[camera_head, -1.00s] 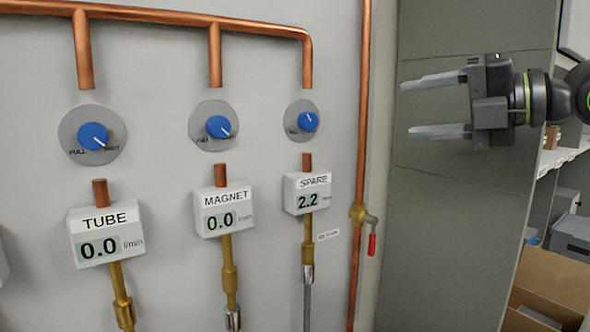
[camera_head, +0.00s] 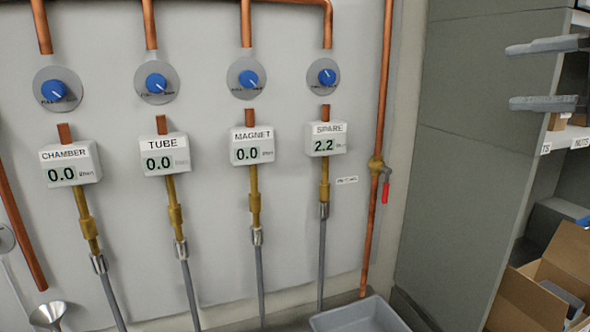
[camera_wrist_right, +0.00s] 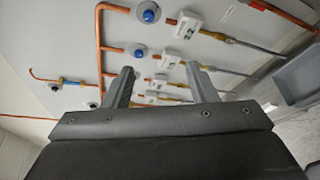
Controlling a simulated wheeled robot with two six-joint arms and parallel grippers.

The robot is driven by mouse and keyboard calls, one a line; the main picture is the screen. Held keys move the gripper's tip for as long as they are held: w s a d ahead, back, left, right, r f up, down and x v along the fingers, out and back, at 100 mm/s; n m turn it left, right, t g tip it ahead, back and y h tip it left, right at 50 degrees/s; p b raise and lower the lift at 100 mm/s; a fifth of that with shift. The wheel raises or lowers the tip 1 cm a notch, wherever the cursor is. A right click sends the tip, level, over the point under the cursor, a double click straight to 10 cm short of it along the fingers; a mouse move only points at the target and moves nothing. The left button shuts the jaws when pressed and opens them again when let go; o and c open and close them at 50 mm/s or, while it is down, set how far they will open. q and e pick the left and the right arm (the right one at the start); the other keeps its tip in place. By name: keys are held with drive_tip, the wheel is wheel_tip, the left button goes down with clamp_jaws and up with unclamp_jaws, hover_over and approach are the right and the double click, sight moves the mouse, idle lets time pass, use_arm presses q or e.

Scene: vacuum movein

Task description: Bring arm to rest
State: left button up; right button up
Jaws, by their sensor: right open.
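My right gripper (camera_head: 545,75) shows at the right edge of the head view, in front of the grey cabinet side and shelving. Only its two grey fingers show there. They are apart, with nothing between them. In the right wrist view the same gripper (camera_wrist_right: 160,85) has its fingers spread and empty, with the wall panel beyond them. No finger touches a knob or meter. My left gripper is not in view.
Blue knobs (camera_head: 156,83) stand above meters labelled CHAMBER, TUBE, MAGNET and SPARE (camera_head: 326,139); SPARE reads 2.2, the others 0.0. A red-handled valve (camera_head: 385,190) sits on a copper pipe. A grey tray (camera_head: 360,316) and a cardboard box (camera_head: 540,290) stand below.

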drive_tip(key=w+a+f+m+h, duration=0.1)
drive_tip(key=w+f+m, duration=0.15)
drive_tip(key=f, duration=0.35)
drive_tip(key=w+f+m+h, duration=0.1)
drive_tip(key=w+f, duration=0.3)
drive_tip(key=f, duration=0.1)
wheel_tip(320, 180, down, 28)
drive_tip(key=m+g+h, duration=0.3)
drive_tip(key=m, duration=0.5)
drive_tip(key=s+f+m+g+h, duration=0.1)
drive_tip(key=s+f+m+h, duration=0.1)
drive_tip(key=s+f+m, duration=0.45)
drive_tip(key=s+f+m+g+h, duration=0.1)
drive_tip(key=s+f+m+h, duration=0.15)
drive_tip(key=s+f, duration=0.7)
drive_tip(key=s+d+f+m+g+h, duration=0.1)
drive_tip(key=s+f+m+g, duration=0.1)
drive_tip(key=s+f+m, duration=0.4)
drive_tip(key=s+f+m+g+h, duration=0.2)
drive_tip(key=s+f+m, duration=0.2)
drive_tip(key=s, duration=0.5)
wheel_tip(320, 180, down, 23)
drive_tip(key=d, duration=0.2)
drive_tip(key=s+a+f+g, duration=0.1)
drive_tip(key=s+f+g, duration=0.1)
drive_tip(key=s+f, duration=1.2)
wheel_tip(320, 180, down, 3)
drive_tip(key=shift+s+f+y, duration=0.1)
drive_tip(key=shift+s+y, duration=0.3)
drive_tip(key=shift+y, duration=0.05)
